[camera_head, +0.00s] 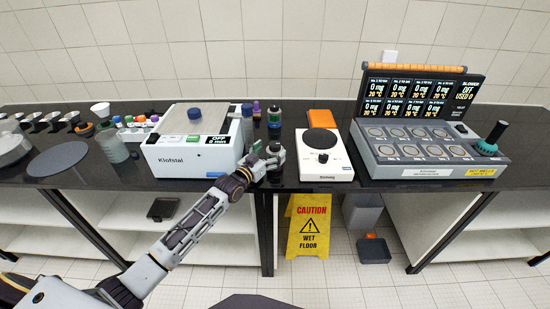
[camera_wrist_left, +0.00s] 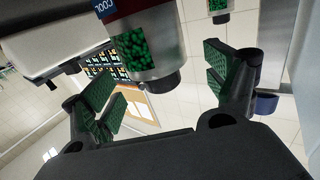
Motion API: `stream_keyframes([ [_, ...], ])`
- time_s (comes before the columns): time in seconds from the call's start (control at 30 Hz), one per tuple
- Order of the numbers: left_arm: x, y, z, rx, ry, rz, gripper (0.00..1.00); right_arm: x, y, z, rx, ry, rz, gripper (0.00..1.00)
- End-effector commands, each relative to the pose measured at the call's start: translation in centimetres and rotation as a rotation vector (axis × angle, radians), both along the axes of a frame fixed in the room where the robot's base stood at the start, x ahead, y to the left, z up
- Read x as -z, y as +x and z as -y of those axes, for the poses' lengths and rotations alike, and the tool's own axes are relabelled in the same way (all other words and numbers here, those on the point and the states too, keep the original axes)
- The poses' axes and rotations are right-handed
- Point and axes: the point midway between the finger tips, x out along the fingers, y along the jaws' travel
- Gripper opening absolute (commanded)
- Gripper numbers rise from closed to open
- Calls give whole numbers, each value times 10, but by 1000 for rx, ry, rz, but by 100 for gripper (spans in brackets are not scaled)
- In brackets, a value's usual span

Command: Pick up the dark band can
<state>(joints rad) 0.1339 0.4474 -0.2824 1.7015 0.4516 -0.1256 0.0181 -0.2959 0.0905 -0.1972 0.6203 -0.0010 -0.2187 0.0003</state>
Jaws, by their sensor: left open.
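My left gripper (camera_head: 266,160) is at the front of the black table, right of the white Klofstal machine. In the left wrist view it is open (camera_wrist_left: 157,72), its green-padded fingers apart. A metallic can with a green-filled window (camera_wrist_left: 133,52) and a dark red band shows ahead, partly between the fingers. In the head view a can (camera_head: 275,149) stands right at the gripper, partly hidden by it. A second can with green contents (camera_head: 274,118) stands behind; a can also shows at the wrist view's top (camera_wrist_left: 218,7). I cannot tell which is the dark band can. My right gripper is not in view.
The Klofstal machine (camera_head: 165,160) stands close on the left and a white hotplate (camera_head: 323,165) on the right. A purple-capped bottle (camera_head: 256,110) and an orange block (camera_head: 321,118) are behind. A grey console (camera_head: 420,155) fills the right side.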

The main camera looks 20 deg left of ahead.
Motion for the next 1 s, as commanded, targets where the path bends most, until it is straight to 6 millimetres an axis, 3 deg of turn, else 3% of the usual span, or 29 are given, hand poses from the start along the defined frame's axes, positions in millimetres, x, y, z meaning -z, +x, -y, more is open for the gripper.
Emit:
stream_keyframes([
  [0.33,-1,23,9,0,-1,2,86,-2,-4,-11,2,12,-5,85],
  [0.63,0,26,10,0,0,0,86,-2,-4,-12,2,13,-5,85],
  [0.9,0,26,10,0,0,0,86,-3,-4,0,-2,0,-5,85],
  [1.0,0,26,9,0,0,0,76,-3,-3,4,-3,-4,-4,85],
])
